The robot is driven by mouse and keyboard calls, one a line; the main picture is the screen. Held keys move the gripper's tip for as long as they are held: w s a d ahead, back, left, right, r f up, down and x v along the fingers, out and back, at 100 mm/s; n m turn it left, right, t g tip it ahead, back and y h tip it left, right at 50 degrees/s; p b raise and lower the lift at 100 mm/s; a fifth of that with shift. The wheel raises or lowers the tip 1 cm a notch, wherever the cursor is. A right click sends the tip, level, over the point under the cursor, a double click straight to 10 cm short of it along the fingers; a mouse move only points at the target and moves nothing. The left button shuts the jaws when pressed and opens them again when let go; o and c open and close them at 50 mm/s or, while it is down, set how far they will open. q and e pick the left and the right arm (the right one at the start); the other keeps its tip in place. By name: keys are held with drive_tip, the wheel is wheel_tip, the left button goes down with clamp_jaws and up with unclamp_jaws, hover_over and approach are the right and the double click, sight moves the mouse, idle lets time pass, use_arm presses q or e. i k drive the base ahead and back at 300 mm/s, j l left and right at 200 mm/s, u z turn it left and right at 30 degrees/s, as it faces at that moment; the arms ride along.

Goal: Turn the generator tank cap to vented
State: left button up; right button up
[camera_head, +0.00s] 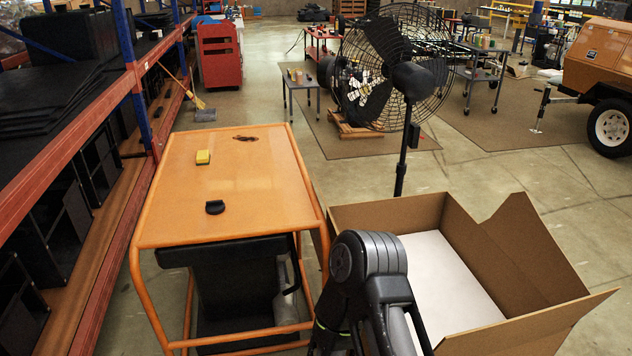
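The generator appears to be the orange tubular frame with a flat orange top (262,188) and a black body (238,282) below it, at centre left. A small black cap-like piece (215,207) sits on the top near its front edge. Its setting and any markings are too small to read. A dark arm link of mine rises at the bottom, right of the generator. Its gripper does not show, and neither does my other gripper.
A yellow sponge-like block (203,157) and a dark stain (245,138) are on the orange top. An open cardboard box (385,216) stands right of the generator, with a large black fan (390,75) behind. Orange-blue shelving (75,107) runs close on the left.

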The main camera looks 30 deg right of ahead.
sight(216, 207)
drive_tip(key=i+j+z, duration=0.2)
drive_tip(key=z, duration=0.15)
drive_tip(key=i+j+z, duration=0.2)
drive_tip(key=z, duration=0.2)
drive_tip(key=i+j+z, duration=0.15)
drive_tip(key=j+z, duration=0.2)
drive_tip(key=i+j+z, duration=0.1)
drive_tip(key=j+z, duration=0.65)
drive_tip(key=j, duration=0.1)
